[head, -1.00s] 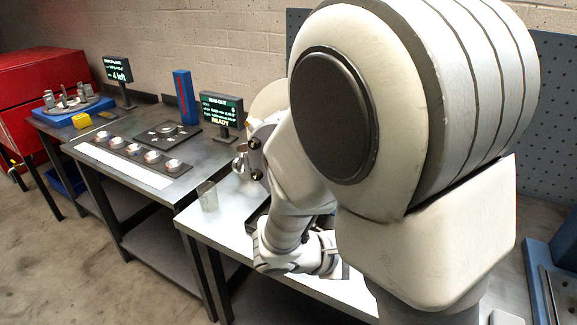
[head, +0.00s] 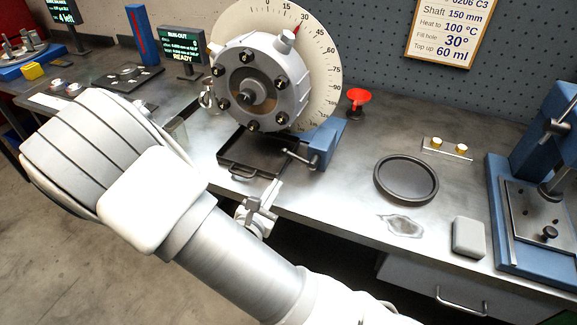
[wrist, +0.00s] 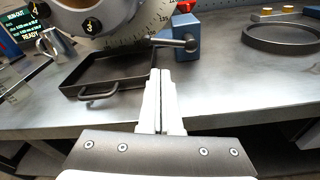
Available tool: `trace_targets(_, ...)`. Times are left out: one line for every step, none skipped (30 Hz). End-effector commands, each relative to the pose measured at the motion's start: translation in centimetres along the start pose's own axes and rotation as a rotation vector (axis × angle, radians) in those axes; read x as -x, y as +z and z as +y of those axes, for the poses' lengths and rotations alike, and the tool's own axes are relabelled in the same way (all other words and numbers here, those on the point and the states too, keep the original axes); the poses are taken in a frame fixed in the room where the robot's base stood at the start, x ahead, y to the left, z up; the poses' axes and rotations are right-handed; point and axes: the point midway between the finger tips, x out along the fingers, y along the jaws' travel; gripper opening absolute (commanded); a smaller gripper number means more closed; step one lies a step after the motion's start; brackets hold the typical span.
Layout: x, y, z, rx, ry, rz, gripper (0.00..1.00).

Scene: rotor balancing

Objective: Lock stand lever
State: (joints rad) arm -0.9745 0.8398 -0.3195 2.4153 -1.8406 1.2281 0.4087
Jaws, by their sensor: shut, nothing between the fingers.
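The stand (head: 325,143) is a blue block on the metal bench beside the round grey housing (head: 262,82). Its lever (head: 299,157) is a metal rod sticking out from the block toward the left. My gripper (head: 276,184) is at the bench's front edge, below and in front of the lever. In the wrist view my gripper (wrist: 157,74) is shut and empty. Its tips point toward the lever and look apart from it.
A black tray (head: 228,175) with a handle lies left of my gripper, under the housing. A graduated dial (head: 325,72) stands behind the housing. A red funnel-like piece (head: 358,97), a black ring (head: 435,182) and a grey block (head: 468,238) sit farther right. Bench between is mostly clear.

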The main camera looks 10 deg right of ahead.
Motion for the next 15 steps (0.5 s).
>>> trace_targets(0.0,0.0,0.0,-0.001,0.000,0.000,0.00)
trace_targets(0.0,0.0,0.0,-0.001,0.000,0.000,0.00)
trace_targets(0.0,0.0,0.0,-0.001,-0.001,0.000,0.00)
trace_targets(0.0,0.0,0.0,-0.001,-0.001,0.000,0.00)
trace_targets(0.0,0.0,0.0,-0.001,-0.001,0.000,0.00)
trace_targets(0.0,0.0,0.0,-0.001,-0.002,0.000,0.00)
trace_targets(-0.1,0.0,0.0,-0.001,-0.002,0.000,0.00)
trace_targets(-0.2,0.0,0.0,-0.002,-0.002,0.000,0.00)
trace_targets(-0.4,0.0,0.0,-0.002,-0.003,-0.001,0.00)
trace_targets(-0.7,0.0,-0.1,-0.001,-0.003,-0.001,0.00)
trace_targets(-1.0,0.0,-0.1,-0.002,-0.004,-0.001,0.00)
trace_targets(-1.5,0.1,-0.1,-0.002,-0.005,-0.002,0.00)
trace_targets(-1.9,0.1,-0.1,-0.002,-0.004,-0.002,0.00)
trace_targets(-2.5,0.1,-0.1,-0.002,-0.005,-0.003,0.00)
trace_targets(-3.2,0.1,-0.1,-0.002,-0.005,-0.003,0.00)
